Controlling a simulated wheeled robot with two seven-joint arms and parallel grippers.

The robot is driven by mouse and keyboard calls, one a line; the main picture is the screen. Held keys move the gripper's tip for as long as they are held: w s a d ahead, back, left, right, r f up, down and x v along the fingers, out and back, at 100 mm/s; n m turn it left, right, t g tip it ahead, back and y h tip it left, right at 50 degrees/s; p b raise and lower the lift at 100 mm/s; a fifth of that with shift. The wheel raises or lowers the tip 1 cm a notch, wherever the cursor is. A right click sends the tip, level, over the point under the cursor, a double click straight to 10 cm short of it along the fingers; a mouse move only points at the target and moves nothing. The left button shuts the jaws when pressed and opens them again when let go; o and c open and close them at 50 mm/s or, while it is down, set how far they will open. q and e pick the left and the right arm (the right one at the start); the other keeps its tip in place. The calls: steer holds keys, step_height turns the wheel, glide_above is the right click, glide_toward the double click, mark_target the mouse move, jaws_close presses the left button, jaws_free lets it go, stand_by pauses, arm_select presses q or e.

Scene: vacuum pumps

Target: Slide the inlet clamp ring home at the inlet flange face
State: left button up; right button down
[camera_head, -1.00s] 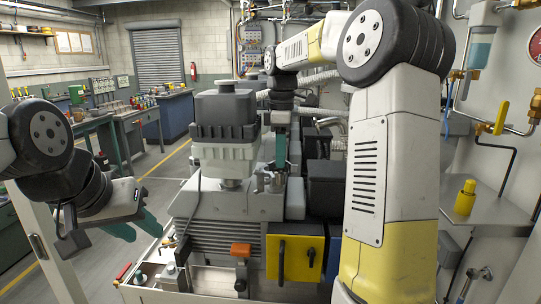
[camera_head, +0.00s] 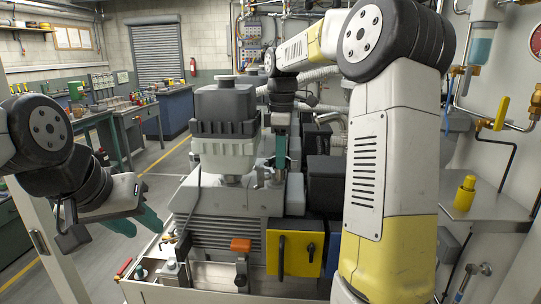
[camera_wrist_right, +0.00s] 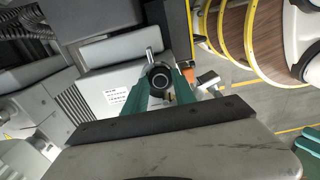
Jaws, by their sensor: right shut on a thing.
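The pump (camera_head: 225,150) stands in the middle of the head view, with a dark cap and a pale finned body above a grey block. My right gripper (camera_head: 279,168) reaches down beside it, over the grey block, with teal fingers close together. In the right wrist view the fingertips (camera_wrist_right: 160,92) flank a dark round part (camera_wrist_right: 160,78) with a small metal stem, which I take for the inlet clamp ring at the inlet. The flange face beneath it is hidden, so its seating cannot be told. My left gripper (camera_head: 138,221) hangs empty at the left, its teal fingers apart.
A black box (camera_head: 326,183) and a yellow panel with a black handle (camera_head: 294,252) sit right of the pump. A shelf with a yellow fitting (camera_head: 465,193) is at the right. Workbenches (camera_head: 130,118) stand back left, with open floor before them.

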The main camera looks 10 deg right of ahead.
steer(key=shift+f, duration=0.1)
steer(key=c, duration=0.9)
jaws_free()
step_height(320, 180, up, 7)
steer(key=shift+r, duration=0.4)
steer(key=shift+s, duration=0.1)
